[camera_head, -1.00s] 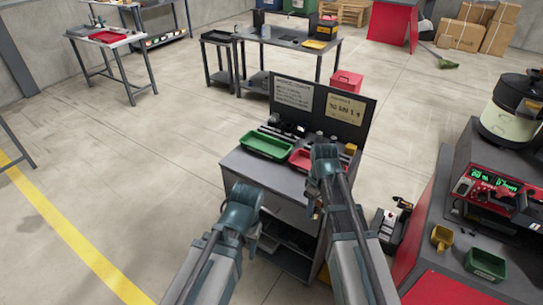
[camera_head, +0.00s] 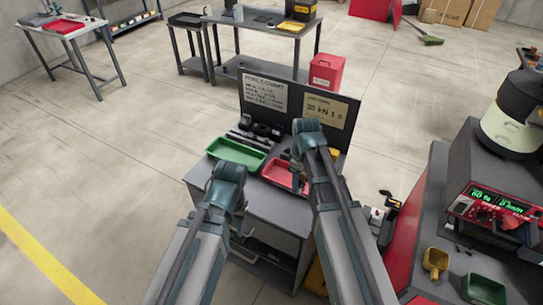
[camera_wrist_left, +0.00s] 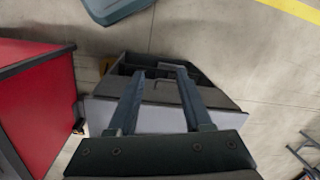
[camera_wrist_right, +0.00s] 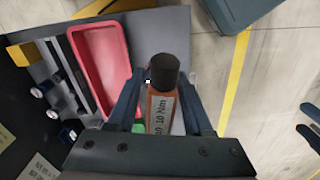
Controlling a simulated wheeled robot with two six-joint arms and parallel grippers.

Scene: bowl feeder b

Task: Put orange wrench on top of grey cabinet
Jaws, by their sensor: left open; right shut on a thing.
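The orange wrench (camera_wrist_right: 160,108), with a black end and a white "10 Nm" label, is between the fingers of my right gripper (camera_wrist_right: 162,82), which is shut on it. In the right wrist view it appears beside the red tray; its height above the cabinet is unclear. In the head view my right gripper (camera_head: 304,172) is over the right part of the grey cabinet (camera_head: 272,207), and the wrench is mostly hidden. My left gripper (camera_head: 236,218) is open and empty near the cabinet's front left. The cabinet also shows in the left wrist view (camera_wrist_left: 150,115).
The cabinet top holds a green tray (camera_head: 235,154), a red tray (camera_head: 277,174), dark parts and a sign board (camera_head: 268,97) at the back. A red-sided bench (camera_head: 408,235) with a machine stands at right. The floor at left is clear.

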